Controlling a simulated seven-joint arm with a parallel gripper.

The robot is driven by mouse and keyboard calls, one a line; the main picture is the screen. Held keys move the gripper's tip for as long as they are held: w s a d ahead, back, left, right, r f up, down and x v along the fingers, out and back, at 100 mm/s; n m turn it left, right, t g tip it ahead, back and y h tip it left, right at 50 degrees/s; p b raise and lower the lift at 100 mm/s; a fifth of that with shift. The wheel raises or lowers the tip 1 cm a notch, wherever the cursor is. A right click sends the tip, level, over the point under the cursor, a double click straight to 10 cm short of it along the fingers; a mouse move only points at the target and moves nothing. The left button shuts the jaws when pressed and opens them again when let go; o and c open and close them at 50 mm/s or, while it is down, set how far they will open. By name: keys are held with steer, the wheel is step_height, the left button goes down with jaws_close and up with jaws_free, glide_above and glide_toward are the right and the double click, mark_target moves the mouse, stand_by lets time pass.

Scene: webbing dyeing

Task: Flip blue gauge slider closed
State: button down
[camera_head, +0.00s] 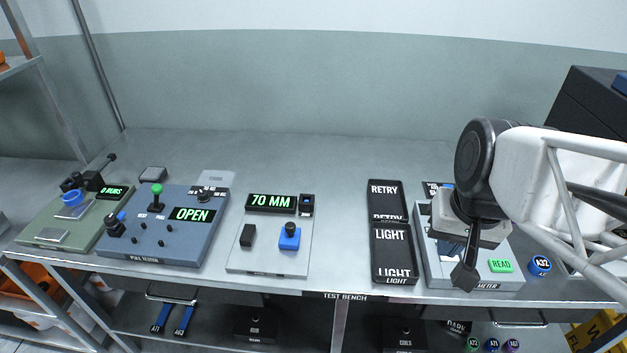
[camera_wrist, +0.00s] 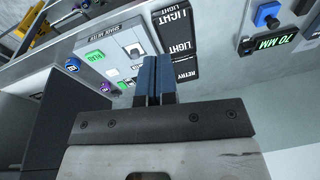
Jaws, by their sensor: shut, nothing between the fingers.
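The grey gauge panel (camera_head: 262,262) lies on the bench in the middle of the head view. Its display reads 70 MM in green. The blue slider (camera_head: 289,237) stands on the panel's right part, with a dark block (camera_head: 247,236) to its left and a gap between them. In the wrist view the blue slider (camera_wrist: 267,13) is at the upper right, beside the 70 MM display. My gripper (camera_head: 465,278) is over the meter panel, well to the right of the slider. Its blue fingers (camera_wrist: 158,62) are together with nothing between them.
The RETRY (camera_head: 387,199) and LIGHT (camera_head: 394,254) trays lie between gauge and gripper. A blue pull-tester panel (camera_head: 165,245) showing OPEN is left of the gauge. The bench behind the gauge is clear.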

steer(key=w+a+f+m+g+y, duration=0.2)
steer(key=w+a+f+m+y, duration=0.2)
steer(key=w, duration=0.7)
steer(key=w+a+f+m+g+y, duration=0.2)
steer(key=w+a+f+m+y, duration=0.2)
steer(key=w+a+f+m, duration=0.4)
steer(key=shift+w+a+m, duration=0.8)
steer(key=shift+w, duration=1.4)
steer(key=shift+a+f, duration=0.1)
steer(key=shift+a, duration=0.05)
glide_toward(290, 233)
steer(key=f, duration=0.1)
steer(key=w+f, duration=0.1)
steer(key=f, duration=0.2)
steer(key=shift+w+a+f, duration=0.2)
steer(key=shift+a+f, duration=0.1)
steer(key=shift+a, duration=0.05)
steer(key=shift+s+a, duration=0.15)
steer(key=shift+a, duration=0.45)
steer(key=shift+s+a, duration=0.15)
steer(key=shift+a, duration=0.5)
steer(key=shift+a, duration=0.1)
